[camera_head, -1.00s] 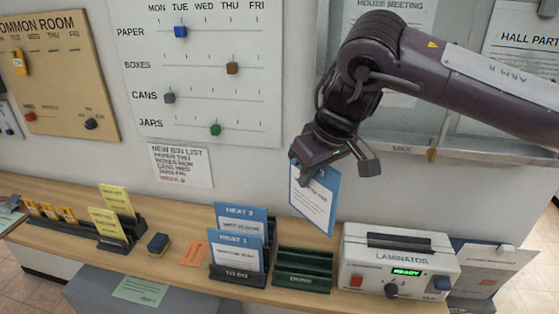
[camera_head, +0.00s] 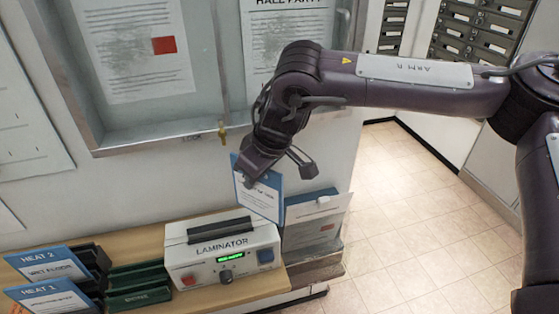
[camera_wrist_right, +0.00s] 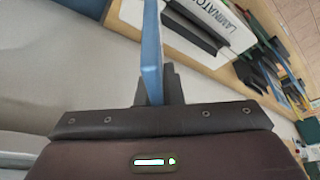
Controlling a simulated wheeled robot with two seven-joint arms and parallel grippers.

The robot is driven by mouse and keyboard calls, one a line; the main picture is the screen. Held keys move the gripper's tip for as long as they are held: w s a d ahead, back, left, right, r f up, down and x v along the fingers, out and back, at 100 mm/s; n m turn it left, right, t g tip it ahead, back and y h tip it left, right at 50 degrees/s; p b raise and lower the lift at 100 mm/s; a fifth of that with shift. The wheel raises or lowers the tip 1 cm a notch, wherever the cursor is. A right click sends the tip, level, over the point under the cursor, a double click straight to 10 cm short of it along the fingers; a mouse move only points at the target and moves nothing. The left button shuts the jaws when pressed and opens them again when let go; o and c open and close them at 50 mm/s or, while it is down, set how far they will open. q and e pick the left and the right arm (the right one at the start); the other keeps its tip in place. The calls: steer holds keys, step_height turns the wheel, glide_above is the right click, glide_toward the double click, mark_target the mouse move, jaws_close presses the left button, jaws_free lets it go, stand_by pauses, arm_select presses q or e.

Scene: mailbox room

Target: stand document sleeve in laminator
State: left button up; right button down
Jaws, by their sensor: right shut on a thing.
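My right gripper (camera_head: 276,170) is shut on a blue-edged document sleeve (camera_head: 262,200) with a white sheet. It holds the sleeve tilted in the air, above and to the right of the laminator. In the right wrist view the sleeve (camera_wrist_right: 152,50) is seen edge-on as a blue strip between the fingers. The white laminator (camera_head: 198,261) stands on the counter, with a dark slot (camera_head: 219,230) on top and a lit green display. It also shows in the right wrist view (camera_wrist_right: 215,20). My left gripper is not in view.
Left of the laminator are an empty-looking green rack (camera_head: 138,285) and a dark rack holding blue sleeves marked HEAT 2 (camera_head: 45,262) and HEAT 1 (camera_head: 48,295). Another blue-topped sheet holder (camera_head: 318,222) stands at the counter's right end. A glass notice case (camera_head: 150,130) is behind.

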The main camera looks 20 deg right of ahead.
steer(key=a+n+g+y+p, duration=0.1)
steer(key=a+n+g+p, duration=0.25)
steer(key=a+n, duration=0.55)
steer(key=n+b, duration=0.1)
steer(key=b, duration=0.1)
glide_above(216, 224)
steer(key=s, duration=0.2)
steer(key=shift+f, duration=2.45)
steer(key=shift+y, duration=0.3)
steer(key=shift+w+f+b, duration=0.2)
steer(key=shift+f+b, duration=1.6)
steer(key=shift+f, duration=1.2)
steer(key=shift+s+f, duration=0.1)
steer(key=shift+s, duration=0.05)
steer(key=c, duration=1.6)
jaws_free()
steer(key=shift+c, duration=0.2)
steer(key=shift+o, duration=0.4)
steer(key=shift+d+r+b, duration=0.2)
steer(key=shift+r+b, duration=0.1)
steer(key=shift+r, duration=0.1)
steer(key=shift+o, duration=0.3)
steer(key=b+v, duration=0.1)
steer(key=v, duration=0.5)
steer(key=shift+r+b, duration=0.3)
steer(key=shift+r, duration=0.05)
steer(key=shift+d+r, duration=0.1)
steer(key=shift+r, duration=0.15)
